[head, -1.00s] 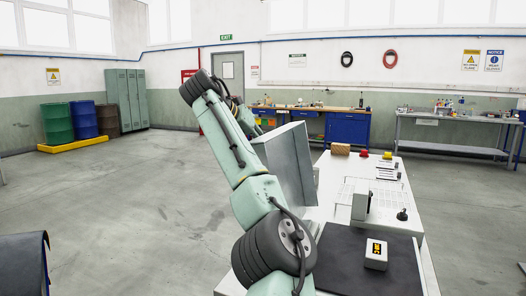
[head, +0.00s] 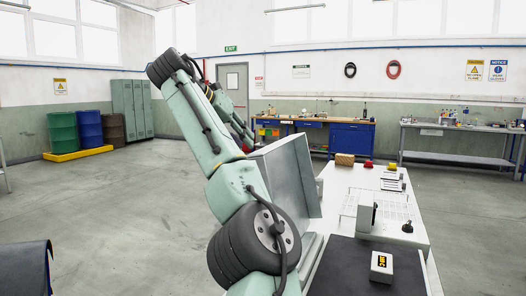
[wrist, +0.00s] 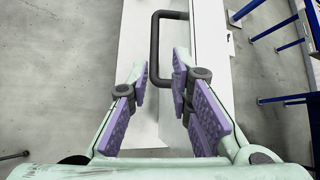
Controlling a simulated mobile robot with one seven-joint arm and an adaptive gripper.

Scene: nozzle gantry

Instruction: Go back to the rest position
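My gripper (wrist: 160,68) shows in the wrist view with its two purple-padded fingers apart and nothing held between them. A dark U-shaped handle (wrist: 155,45) on a pale panel (wrist: 133,60) lies beyond the fingertips. It overlaps the gap and the right finger in the picture, and I cannot tell the exact distance. In the head view my green arm is raised and bent, reaching away behind a grey metal panel (head: 287,180). The gripper itself is hidden or too small to make out there.
The white bench (head: 345,185) on the right holds a dark mat (head: 345,265), a small box with a yellow display (head: 381,266), a brown block (head: 345,159) and red and yellow buttons. Drums (head: 88,130) and lockers (head: 132,108) stand far left.

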